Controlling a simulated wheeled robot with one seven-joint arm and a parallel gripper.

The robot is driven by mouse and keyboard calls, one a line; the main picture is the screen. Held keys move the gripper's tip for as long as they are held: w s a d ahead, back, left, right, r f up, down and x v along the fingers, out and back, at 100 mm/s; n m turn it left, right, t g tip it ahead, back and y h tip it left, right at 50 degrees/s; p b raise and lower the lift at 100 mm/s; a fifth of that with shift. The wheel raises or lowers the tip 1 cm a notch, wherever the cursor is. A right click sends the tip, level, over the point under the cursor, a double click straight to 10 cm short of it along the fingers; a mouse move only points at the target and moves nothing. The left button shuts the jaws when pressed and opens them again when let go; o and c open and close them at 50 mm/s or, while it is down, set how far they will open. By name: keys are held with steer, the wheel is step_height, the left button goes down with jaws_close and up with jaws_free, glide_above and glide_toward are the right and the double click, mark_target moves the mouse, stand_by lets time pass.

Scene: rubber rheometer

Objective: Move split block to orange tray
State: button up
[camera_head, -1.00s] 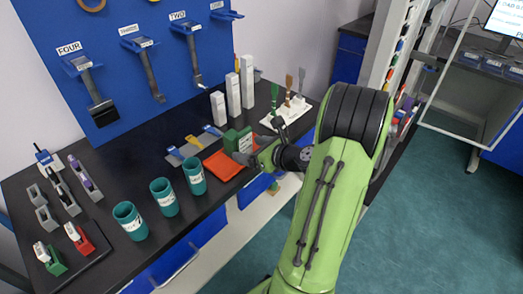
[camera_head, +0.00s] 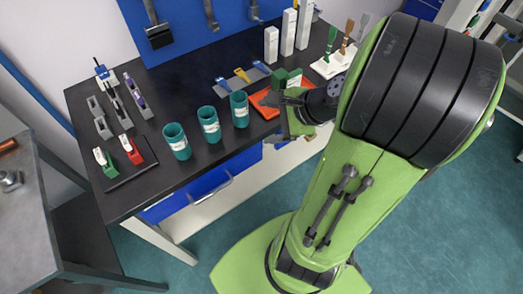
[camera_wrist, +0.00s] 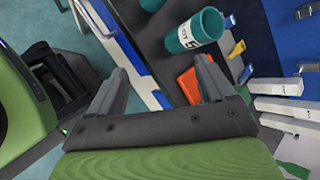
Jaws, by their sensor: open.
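A green block (camera_head: 283,77), which I take to be the split block, appears upright at the orange tray (camera_head: 262,101). My gripper partly covers it, and I cannot tell whether it rests fully in the tray. My gripper (camera_head: 276,99) is open in front of the block, over the tray's near side. In the wrist view, the fingers of my gripper (camera_wrist: 160,70) are spread with nothing between them. Part of the orange tray (camera_wrist: 188,86) shows near the right finger. I cannot identify the green block in the wrist view.
Several teal cups (camera_head: 209,124) stand left of the tray along the front edge. Flat scrapers (camera_head: 240,76) lie behind. White upright blocks (camera_head: 271,45) and a brush stand (camera_head: 332,65) are behind and right.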

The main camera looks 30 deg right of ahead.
steer(key=s+a+r+n+g+h, duration=0.1)
steer(key=s+a+n, duration=0.4)
steer(key=n, duration=0.5)
steer(key=s+a+r+n+g+h, duration=0.1)
steer(key=s+a+r+n, duration=0.4)
steer(key=n, duration=0.6)
steer(key=shift+s+a+r+h, duration=0.3)
steer(key=shift+a+r+h, duration=0.05)
steer(key=shift+h, duration=0.55)
